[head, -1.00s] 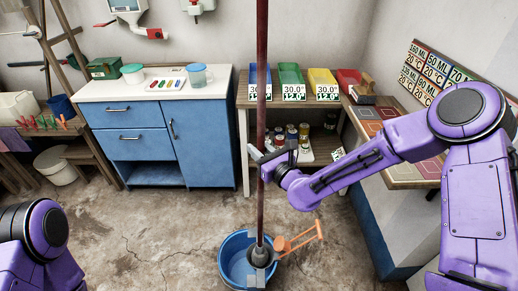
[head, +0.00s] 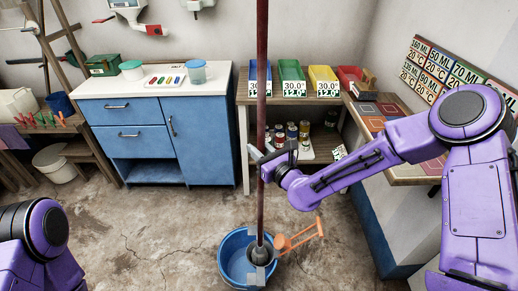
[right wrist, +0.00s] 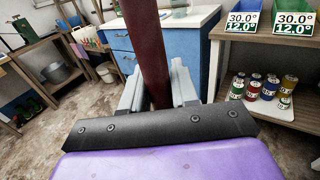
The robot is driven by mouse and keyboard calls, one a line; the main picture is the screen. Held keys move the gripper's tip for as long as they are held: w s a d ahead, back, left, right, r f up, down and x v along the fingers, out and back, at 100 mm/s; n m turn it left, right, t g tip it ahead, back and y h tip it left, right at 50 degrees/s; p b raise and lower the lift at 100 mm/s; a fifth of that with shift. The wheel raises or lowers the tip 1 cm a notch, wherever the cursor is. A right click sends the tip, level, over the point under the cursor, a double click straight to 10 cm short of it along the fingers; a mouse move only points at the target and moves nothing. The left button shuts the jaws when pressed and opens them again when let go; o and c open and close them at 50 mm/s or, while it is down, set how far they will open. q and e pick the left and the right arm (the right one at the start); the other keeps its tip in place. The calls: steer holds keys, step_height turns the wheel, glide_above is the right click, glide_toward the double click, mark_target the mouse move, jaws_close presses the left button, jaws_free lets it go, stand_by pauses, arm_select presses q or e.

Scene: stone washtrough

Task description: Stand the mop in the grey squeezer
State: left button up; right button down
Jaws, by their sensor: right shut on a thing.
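The mop's long red-brown handle (head: 261,110) stands nearly upright and runs out of the top of the head view. My right gripper (head: 270,168) is shut around the handle at mid-height; the right wrist view also shows the handle (right wrist: 146,50) between its jaws. The handle's lower end reaches down to dark grey parts, which I take for the grey squeezer (head: 260,255), inside the blue bucket (head: 229,262). I cannot tell whether the mop head sits in the squeezer or only over it. My left gripper is out of view; only part of its arm shows.
An orange frame-like handle (head: 301,238) sticks out at the bucket's right. A blue cabinet (head: 150,135) and a wooden shelf with coloured bins (head: 291,80) stand behind. A side counter (head: 410,172) lies under my right arm. The floor left of the bucket is clear.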

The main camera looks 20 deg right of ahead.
steer(key=c, duration=0.8)
jaws_free()
steer(key=shift+s+f, duration=0.1)
